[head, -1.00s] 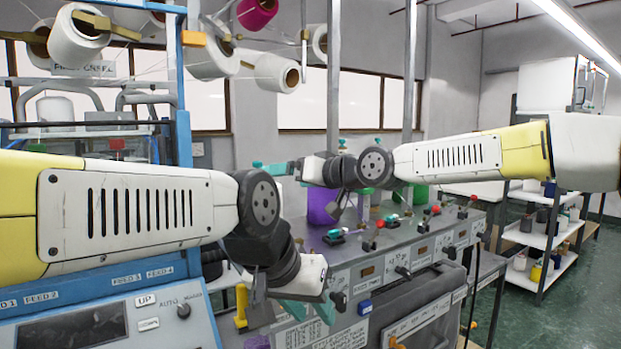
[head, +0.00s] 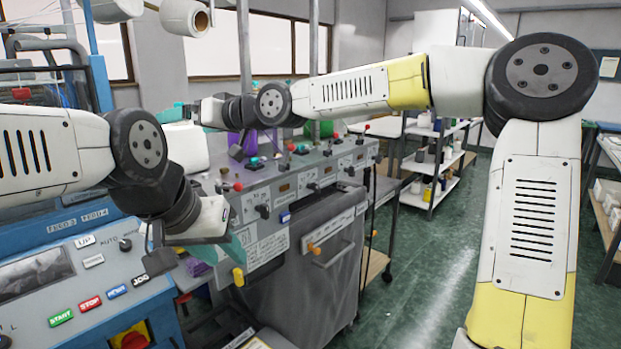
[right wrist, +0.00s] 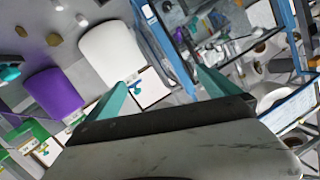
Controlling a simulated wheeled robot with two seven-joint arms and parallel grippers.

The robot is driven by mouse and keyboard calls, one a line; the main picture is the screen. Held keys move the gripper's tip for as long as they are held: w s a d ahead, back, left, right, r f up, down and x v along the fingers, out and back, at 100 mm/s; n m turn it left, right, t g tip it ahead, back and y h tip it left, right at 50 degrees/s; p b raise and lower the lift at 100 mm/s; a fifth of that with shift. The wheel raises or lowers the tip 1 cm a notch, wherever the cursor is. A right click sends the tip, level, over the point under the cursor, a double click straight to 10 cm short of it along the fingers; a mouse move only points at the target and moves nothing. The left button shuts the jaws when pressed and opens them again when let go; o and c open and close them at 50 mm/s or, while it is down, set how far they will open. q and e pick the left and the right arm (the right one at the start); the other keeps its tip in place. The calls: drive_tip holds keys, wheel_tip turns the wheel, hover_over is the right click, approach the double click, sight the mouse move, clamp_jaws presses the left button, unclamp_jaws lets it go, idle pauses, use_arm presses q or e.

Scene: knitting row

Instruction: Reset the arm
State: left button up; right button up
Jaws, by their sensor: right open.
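My right arm (head: 350,90) reaches in from the right in the head view. Its gripper (head: 183,112) is over the back of the machine bench, above a white cone (head: 187,147). In the right wrist view my right gripper (right wrist: 163,95) shows two teal fingers wide apart with nothing between them. The white cone (right wrist: 112,52) lies beyond them, left of the gap. My left arm (head: 40,150) enters from the left. Its gripper (head: 205,254) points down in front of the bench panel, beside the control panel. Its teal finger shows only partly, so its opening is unclear.
A purple cone (head: 243,141) stands on the bench (head: 265,185) among knobs and levers. A blue control panel (head: 85,290) with buttons is at lower left. Shelves (head: 430,175) stand behind; green floor (head: 430,270) is clear at right.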

drive_tip(key=s+d+f+h, duration=0.1)
drive_tip(key=f, duration=0.2)
drive_tip(key=d+f+h, duration=0.2)
drive_tip(key=f, duration=0.1)
drive_tip(key=s+d+f+h, duration=0.1)
drive_tip(key=f, duration=0.2)
drive_tip(key=shift+s+d+f, duration=0.25)
drive_tip(key=shift+s+d, duration=0.1)
drive_tip(key=s+d+f+m+h, duration=0.2)
drive_tip(key=s+d+f+h, duration=0.15)
drive_tip(key=d, duration=0.95)
drive_tip(key=s+d+f+m+h, duration=0.2)
drive_tip(key=s+d+h, duration=0.3)
drive_tip(key=d, duration=0.7)
use_arm(q)
drive_tip(key=shift+s, duration=0.5)
use_arm(e)
drive_tip(key=s+d+f+m+g, duration=0.1)
drive_tip(key=s+d+m, duration=0.3)
drive_tip(key=s+d, duration=0.6)
drive_tip(key=shift+s+d+f, duration=0.2)
drive_tip(key=shift+s+f, duration=0.3)
drive_tip(key=shift+s, duration=0.75)
